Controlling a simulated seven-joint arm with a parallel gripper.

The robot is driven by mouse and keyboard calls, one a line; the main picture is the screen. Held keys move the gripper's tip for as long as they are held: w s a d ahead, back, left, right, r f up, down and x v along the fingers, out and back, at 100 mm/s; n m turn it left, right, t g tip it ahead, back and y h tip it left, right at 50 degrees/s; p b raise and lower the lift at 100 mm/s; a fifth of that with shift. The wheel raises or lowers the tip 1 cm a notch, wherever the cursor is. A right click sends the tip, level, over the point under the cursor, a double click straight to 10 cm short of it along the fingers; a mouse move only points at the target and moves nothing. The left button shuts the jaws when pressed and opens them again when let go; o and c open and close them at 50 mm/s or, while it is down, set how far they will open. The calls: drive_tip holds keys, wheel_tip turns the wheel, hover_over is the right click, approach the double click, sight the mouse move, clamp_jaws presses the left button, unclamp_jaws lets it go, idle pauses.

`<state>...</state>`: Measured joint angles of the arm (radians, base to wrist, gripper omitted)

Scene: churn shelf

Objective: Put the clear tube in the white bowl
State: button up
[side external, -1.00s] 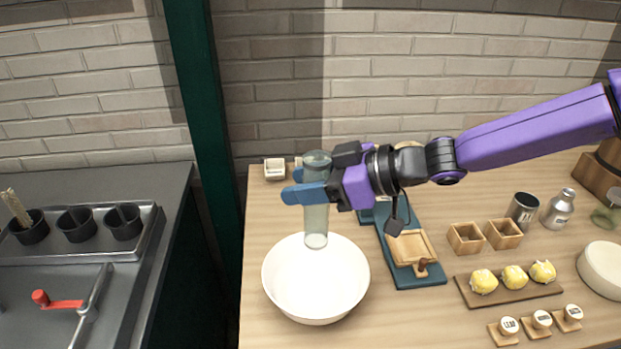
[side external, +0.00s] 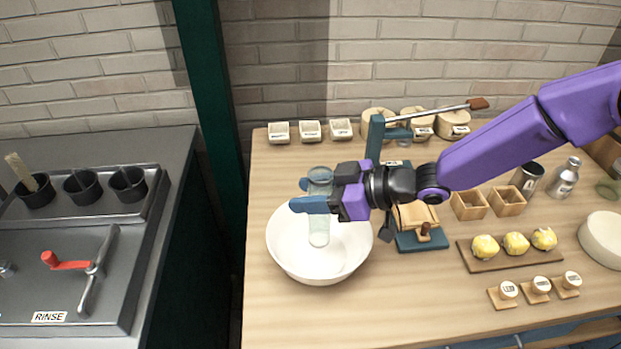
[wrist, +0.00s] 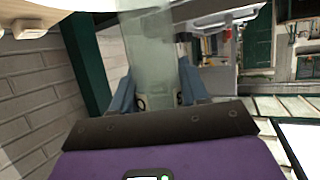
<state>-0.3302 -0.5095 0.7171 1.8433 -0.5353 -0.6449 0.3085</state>
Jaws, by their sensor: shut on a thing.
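The clear tube (side external: 319,230) is upright in the side external view, a see-through greenish cylinder. My gripper (side external: 312,204), with blue fingers, is shut around its upper part. The tube's lower end shows against the inside of the white bowl (side external: 285,255), which stands on the wooden counter; I cannot tell whether it touches the bowl's floor. In the wrist view the tube (wrist: 150,50) stands between the two blue fingers (wrist: 158,95), and a white rim shows at the top left.
A blue press with a lever (side external: 375,140) stands just behind and right of the bowl. Wooden boxes (side external: 470,205) and a board with yellow items (side external: 500,255) lie to the right. Small labelled containers (side external: 310,131) line the wall. The counter in front of the bowl is clear.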

drive_tip(key=shift+f, duration=1.95)
drive_tip(key=o, duration=1.2)
drive_tip(key=shift+c, duration=0.2)
drive_tip(key=s+d, duration=0.3)
drive_tip(key=d, duration=0.5)
drive_tip(key=shift+s+d, duration=0.3)
